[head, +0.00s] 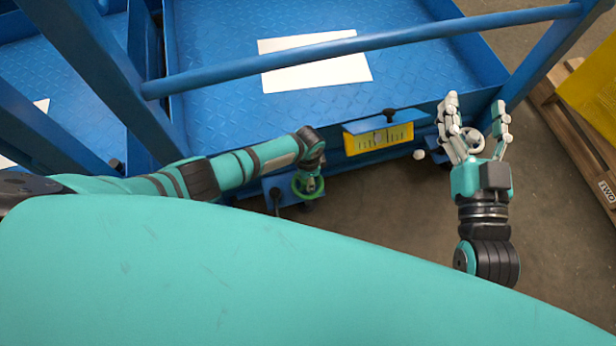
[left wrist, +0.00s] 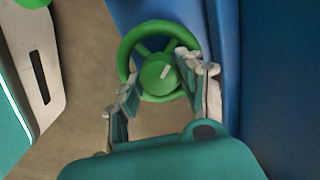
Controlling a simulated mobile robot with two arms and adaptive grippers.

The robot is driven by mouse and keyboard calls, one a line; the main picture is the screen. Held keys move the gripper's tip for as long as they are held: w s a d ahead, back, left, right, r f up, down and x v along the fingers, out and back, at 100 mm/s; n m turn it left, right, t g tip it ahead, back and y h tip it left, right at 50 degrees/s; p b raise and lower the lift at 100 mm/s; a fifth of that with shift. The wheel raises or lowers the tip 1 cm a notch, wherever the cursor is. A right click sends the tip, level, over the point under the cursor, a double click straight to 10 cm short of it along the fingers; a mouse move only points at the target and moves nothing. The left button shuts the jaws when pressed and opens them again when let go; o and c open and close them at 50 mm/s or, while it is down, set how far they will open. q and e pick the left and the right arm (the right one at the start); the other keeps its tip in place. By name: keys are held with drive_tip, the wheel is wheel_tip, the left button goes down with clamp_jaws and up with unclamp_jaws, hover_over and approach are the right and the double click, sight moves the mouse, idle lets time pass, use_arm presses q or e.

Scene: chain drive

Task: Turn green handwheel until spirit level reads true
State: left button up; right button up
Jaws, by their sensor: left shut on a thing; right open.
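The green handwheel (head: 309,188) sits low on the front of the blue frame. In the left wrist view the wheel (left wrist: 132,50) has a green hub with a pale mark. My left gripper (head: 310,172) is shut on the wheel, its fingers (left wrist: 162,88) on either side of the hub. In the head view the arm hides part of the wheel. A yellow plate with dark scale marks (head: 378,139), perhaps the spirit level, is on the frame's front; its reading is too small to tell. My right gripper (head: 475,115) is open and empty, near a pale handwheel (head: 474,143).
A blue rail (head: 400,40) crosses above the blue platform (head: 220,45), where a white sheet (head: 318,74) lies. A wooden pallet (head: 570,125) stands right.

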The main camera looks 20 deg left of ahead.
use_arm(q)
drive_tip(key=shift+m, duration=0.3)
drive_tip(key=o, duration=1.1)
drive_tip(key=shift+o, duration=0.2)
wheel_tip(320, 180, up, 12)
idle(0.4)
